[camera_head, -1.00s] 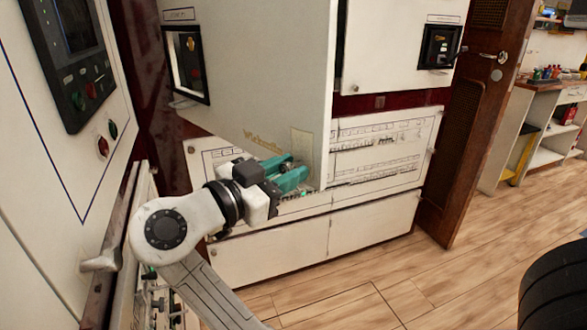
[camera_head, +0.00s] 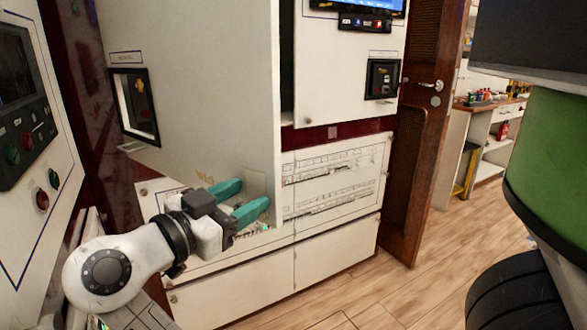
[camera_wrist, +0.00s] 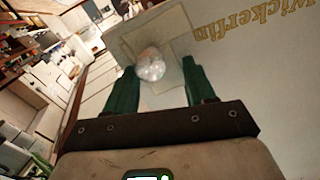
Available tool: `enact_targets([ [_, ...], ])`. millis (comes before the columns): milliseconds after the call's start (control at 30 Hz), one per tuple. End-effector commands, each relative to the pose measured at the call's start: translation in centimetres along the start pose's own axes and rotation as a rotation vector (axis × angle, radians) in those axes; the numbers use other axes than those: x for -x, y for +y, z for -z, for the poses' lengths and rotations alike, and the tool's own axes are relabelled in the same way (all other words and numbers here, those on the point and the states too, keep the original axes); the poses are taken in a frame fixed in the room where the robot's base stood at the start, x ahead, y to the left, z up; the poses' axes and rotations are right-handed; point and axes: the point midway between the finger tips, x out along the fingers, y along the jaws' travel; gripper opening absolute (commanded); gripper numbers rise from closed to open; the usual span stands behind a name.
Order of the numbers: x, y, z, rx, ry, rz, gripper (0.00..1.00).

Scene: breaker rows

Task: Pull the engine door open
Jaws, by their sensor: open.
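The engine door (camera_head: 200,70) is a large pale panel in the head view. It stands out from the cabinet, with a dark gap beyond its right edge. My gripper (camera_head: 252,193) is open at the door's lower right part, its teal fingers pointing at the panel. In the wrist view the door face (camera_wrist: 225,75) fills the right side, with gold lettering. A shiny round knob (camera_wrist: 151,66) on a rectangular plate shows between the two spread fingers of my gripper (camera_wrist: 158,68). Whether the fingers touch the knob I cannot tell.
A control panel (camera_head: 25,130) stands close on the left. White cabinets (camera_head: 345,75) and a brown door (camera_head: 412,130) lie to the right. A green drum-like body (camera_head: 555,170) and black tyre (camera_head: 520,300) are at the right edge. The wooden floor (camera_head: 425,285) between is clear.

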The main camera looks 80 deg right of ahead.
Motion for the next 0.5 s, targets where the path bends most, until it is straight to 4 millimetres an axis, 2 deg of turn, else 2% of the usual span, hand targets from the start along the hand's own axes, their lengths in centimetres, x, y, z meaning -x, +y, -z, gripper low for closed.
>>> enact_targets([
  [33,0.0,-0.1,1.4,-0.007,-0.002,0.0,0.54],
  [367,-0.2,3.5,8.0,-0.007,-0.002,0.0,0.54],
  [500,-0.2,6.1,9.7,-0.006,-0.002,0.001,0.54],
])
